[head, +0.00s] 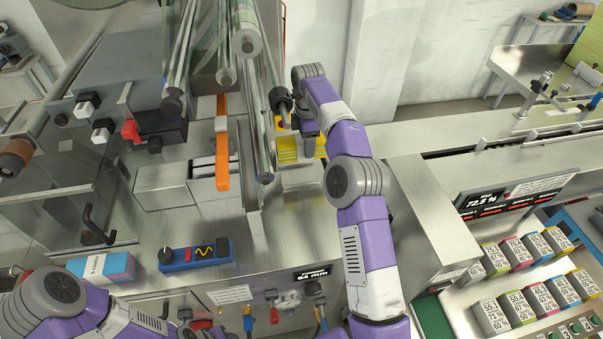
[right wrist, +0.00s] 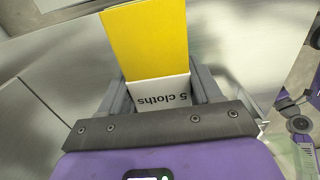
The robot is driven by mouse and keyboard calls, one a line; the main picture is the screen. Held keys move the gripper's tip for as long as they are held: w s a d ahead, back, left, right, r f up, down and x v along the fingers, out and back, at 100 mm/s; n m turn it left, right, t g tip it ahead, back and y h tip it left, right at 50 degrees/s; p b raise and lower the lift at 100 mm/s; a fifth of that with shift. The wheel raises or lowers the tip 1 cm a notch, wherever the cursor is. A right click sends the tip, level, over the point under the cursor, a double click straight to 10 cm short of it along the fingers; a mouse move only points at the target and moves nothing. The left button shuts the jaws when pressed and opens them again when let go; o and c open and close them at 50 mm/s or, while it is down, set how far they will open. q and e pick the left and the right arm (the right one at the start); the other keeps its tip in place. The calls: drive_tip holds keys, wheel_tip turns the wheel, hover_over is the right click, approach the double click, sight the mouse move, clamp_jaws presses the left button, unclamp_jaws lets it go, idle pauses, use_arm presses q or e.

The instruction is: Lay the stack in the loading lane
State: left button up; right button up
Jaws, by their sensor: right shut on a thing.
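My right gripper (head: 304,126) is at the end of the purple arm, beside the clear upright panels of the machine. In the right wrist view my right gripper (right wrist: 160,88) is shut on a stack (right wrist: 145,42) that is yellow, with a white band reading "5 cloths". Below the stack is bare brushed metal; I cannot tell whether it touches. In the head view yellow (head: 297,151) shows beneath the gripper, partly hidden by the arm and panel. Which surface is the loading lane is not clear. My left arm is at the lower left; its gripper is out of view.
An orange bar (head: 222,150) stands left of the clear panels. A blue control box (head: 197,254) and a blue-and-pink pack (head: 103,267) lie on the metal deck. Several labelled coloured packs (head: 528,263) stand at the right. The deck in front of the panels is fairly clear.

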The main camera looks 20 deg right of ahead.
wheel_tip(320, 180, down, 6)
drive_tip(key=b, duration=0.3)
drive_tip(key=shift+w+r, duration=0.1)
drive_tip(key=shift+r, duration=0.1)
drive_tip(key=shift+f+b, duration=0.8)
drive_tip(key=shift+f, duration=1.4)
drive_tip(key=shift+r, duration=0.1)
drive_tip(key=o, duration=1)
drive_tip(key=shift+f, duration=0.2)
drive_tip(key=shift+o, duration=0.2)
